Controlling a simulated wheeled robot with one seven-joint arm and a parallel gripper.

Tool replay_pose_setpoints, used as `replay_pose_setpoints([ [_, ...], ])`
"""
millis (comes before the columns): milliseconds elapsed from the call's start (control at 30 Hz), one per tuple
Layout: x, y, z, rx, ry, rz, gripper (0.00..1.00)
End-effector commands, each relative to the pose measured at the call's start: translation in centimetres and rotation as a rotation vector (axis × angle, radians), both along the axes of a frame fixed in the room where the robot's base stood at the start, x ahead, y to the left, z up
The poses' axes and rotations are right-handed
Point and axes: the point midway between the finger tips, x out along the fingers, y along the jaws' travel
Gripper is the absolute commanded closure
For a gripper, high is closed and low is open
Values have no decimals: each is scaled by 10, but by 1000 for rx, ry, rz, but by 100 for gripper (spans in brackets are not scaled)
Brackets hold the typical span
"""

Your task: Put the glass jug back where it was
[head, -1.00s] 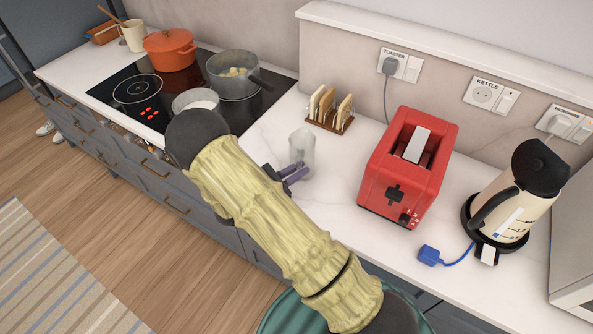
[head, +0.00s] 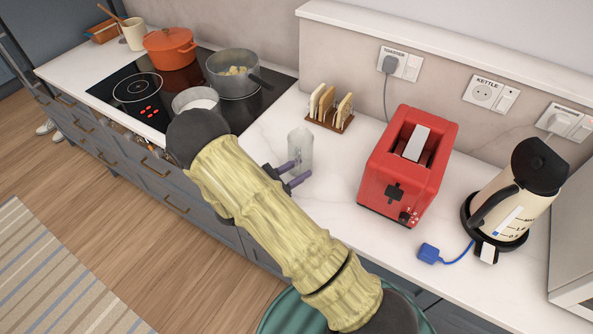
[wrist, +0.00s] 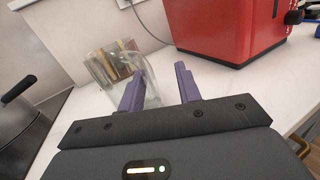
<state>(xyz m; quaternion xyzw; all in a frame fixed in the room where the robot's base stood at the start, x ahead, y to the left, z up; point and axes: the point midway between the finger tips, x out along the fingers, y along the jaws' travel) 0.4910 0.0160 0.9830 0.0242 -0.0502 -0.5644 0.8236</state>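The clear glass jug (head: 300,146) stands upright on the white worktop, between the hob and the toaster. In the wrist view the jug (wrist: 104,68) is to the left, partly behind the left finger. My gripper (head: 294,172) is low over the worktop on the near side of the jug. In the wrist view my gripper (wrist: 161,80) has its two purple fingers apart with nothing between them. I cannot tell whether the left finger touches the jug.
A toast rack (head: 329,109) stands behind the jug and a red toaster (head: 408,165) to its right. A hob (head: 150,92) with a small pan (head: 194,101), a grey pot (head: 231,75) and an orange pot (head: 169,49) is on the left. A kettle (head: 520,195) stands far right.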

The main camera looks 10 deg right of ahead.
Motion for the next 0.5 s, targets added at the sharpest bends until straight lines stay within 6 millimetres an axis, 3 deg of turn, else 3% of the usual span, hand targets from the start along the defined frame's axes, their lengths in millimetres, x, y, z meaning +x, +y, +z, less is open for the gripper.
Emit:
replay_pose_setpoints([
  [167, -7, 21, -3, 1, -1, 4, 66],
  [500, -31, 84, -8, 2, -2, 5, 66],
])
